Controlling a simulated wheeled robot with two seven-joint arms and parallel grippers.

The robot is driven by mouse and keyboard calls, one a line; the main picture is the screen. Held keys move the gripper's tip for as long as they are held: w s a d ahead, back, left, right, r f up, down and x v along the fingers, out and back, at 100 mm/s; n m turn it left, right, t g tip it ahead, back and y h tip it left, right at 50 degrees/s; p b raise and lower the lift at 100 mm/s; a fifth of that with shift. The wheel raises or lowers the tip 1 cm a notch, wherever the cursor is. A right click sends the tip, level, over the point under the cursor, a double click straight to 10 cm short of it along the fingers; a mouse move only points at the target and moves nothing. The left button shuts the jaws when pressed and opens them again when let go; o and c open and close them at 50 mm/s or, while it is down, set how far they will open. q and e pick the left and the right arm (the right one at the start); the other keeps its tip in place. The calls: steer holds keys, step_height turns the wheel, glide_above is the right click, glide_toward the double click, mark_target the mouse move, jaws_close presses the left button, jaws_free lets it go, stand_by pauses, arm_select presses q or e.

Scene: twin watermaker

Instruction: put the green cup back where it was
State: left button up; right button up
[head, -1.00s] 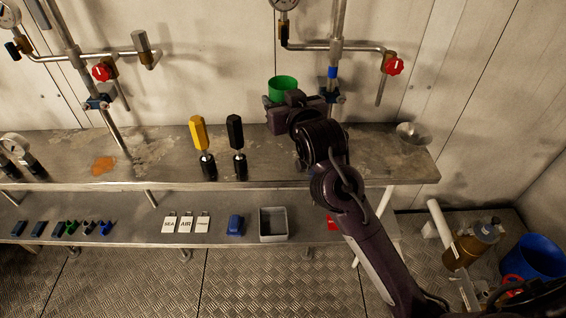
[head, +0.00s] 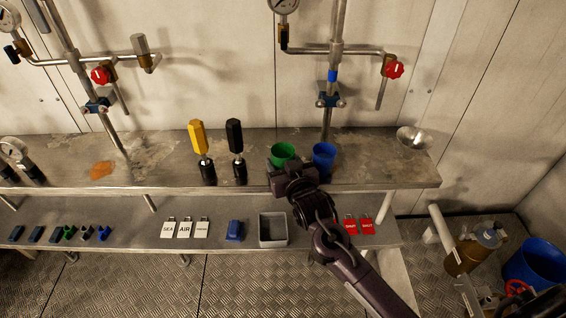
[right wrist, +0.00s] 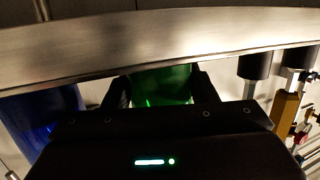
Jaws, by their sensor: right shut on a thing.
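The green cup (head: 284,152) is upright at the bench top, just left of the blue cup (head: 324,158). My right gripper (head: 283,166) is shut on the green cup from the front. The blue cup also shows at the left of the right wrist view (right wrist: 50,118). My left gripper is not in view.
A yellow-handled tool (head: 199,140) and a black-handled tool (head: 235,140) stand left of the cups. A metal funnel (head: 412,137) lies at the right end. A pipe with a red valve (head: 393,67) rises behind. The lower shelf holds a grey bin (head: 272,230) and red tags (head: 359,226).

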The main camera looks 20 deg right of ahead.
steer(key=shift+f, duration=0.15)
steer(key=o, duration=1)
